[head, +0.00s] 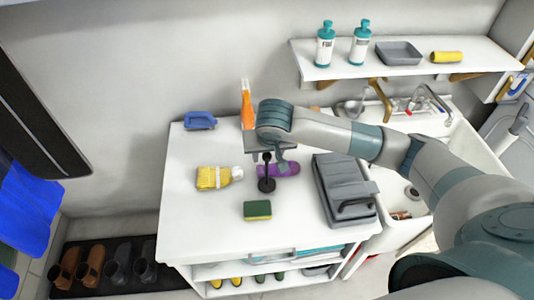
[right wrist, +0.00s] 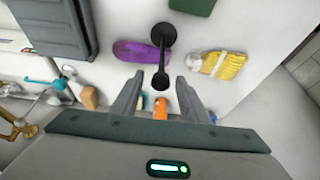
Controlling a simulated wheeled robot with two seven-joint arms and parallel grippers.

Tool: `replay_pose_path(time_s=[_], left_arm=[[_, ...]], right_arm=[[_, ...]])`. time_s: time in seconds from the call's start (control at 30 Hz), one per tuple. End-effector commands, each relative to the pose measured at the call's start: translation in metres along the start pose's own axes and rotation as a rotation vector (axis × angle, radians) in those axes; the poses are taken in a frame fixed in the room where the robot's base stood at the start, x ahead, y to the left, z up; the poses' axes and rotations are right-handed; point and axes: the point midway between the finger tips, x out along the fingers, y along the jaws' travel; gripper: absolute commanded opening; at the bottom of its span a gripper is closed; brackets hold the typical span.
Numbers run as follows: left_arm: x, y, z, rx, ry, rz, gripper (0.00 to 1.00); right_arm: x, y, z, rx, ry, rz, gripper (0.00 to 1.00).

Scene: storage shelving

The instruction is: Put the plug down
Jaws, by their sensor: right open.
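The plug (head: 267,185) is black, with a round disc base and a thin stem. It appears to stand on the white cabinet top (head: 218,228). In the right wrist view the plug (right wrist: 164,36) shows its disc, with the stem running to a small ball knob near my fingertips. My right gripper (head: 268,157) is above the plug, pointing down. In the right wrist view its fingers (right wrist: 160,76) are apart, with the knob between or just beyond the tips; contact cannot be told. My left gripper is out of view.
A purple object (head: 285,169) lies close beside the plug. A green-yellow sponge (head: 257,210), a yellow brush (head: 214,177), a grey case (head: 345,185), a blue brush (head: 200,120) and an orange bottle (head: 247,105) are around it. The sink (head: 400,195) is at right. The cabinet's front left is bare.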

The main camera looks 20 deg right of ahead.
Motion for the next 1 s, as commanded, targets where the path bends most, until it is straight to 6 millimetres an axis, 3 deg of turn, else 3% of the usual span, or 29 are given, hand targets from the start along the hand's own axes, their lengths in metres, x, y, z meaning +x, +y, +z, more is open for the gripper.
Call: replay_pose_path(time_s=[0.27,0.6,1.0], left_arm=[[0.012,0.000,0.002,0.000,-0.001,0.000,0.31],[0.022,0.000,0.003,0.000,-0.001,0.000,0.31],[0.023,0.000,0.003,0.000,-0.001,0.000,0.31]], right_arm=[[-0.036,-0.001,-0.001,-0.001,0.005,-0.004,0.41],[-0.099,0.000,-0.001,-0.002,0.004,-0.001,0.41],[-0.120,0.000,0.000,0.000,0.001,0.000,0.41]])
